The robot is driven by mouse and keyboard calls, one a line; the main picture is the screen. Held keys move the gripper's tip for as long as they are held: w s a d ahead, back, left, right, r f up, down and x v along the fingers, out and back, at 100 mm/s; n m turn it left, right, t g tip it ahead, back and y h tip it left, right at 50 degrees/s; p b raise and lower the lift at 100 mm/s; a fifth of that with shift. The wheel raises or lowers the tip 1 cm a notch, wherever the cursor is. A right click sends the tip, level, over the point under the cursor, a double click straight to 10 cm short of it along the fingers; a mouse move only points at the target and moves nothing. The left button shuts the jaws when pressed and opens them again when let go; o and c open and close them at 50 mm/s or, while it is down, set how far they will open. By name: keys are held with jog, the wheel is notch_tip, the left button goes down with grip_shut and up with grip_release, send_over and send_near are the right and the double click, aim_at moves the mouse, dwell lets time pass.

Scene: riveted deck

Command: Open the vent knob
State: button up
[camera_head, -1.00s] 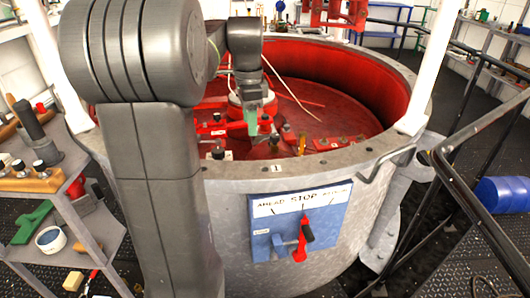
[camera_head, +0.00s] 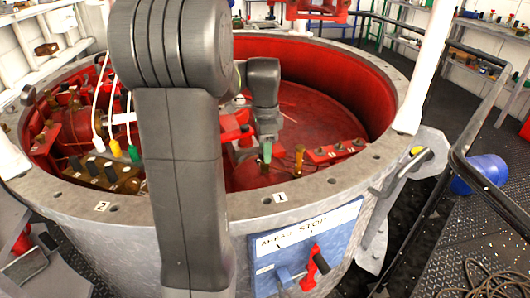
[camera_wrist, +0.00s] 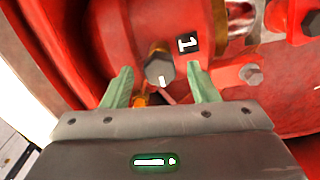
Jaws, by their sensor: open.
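My gripper (camera_head: 266,152) reaches down inside the red-lined round tub (camera_head: 330,85), its green fingers apart. The wrist view shows the open gripper (camera_wrist: 159,85) with a grey round knob (camera_wrist: 158,70) bearing a white mark between and beyond its fingertips. A black label "1" (camera_wrist: 187,44) is beside this knob on the red housing. I cannot tell for certain whether this is the vent knob, or whether the fingers touch it.
A blue panel (camera_head: 300,255) with a red lever (camera_head: 309,268) is on the tub's outer wall. Red pipework with several fittings (camera_head: 105,175) fills the tub's left side. A black railing (camera_head: 490,190) and a blue drum (camera_head: 480,174) stand at right.

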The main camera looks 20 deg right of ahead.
jog(key=shift+f, duration=0.45)
jog(key=c, duration=1)
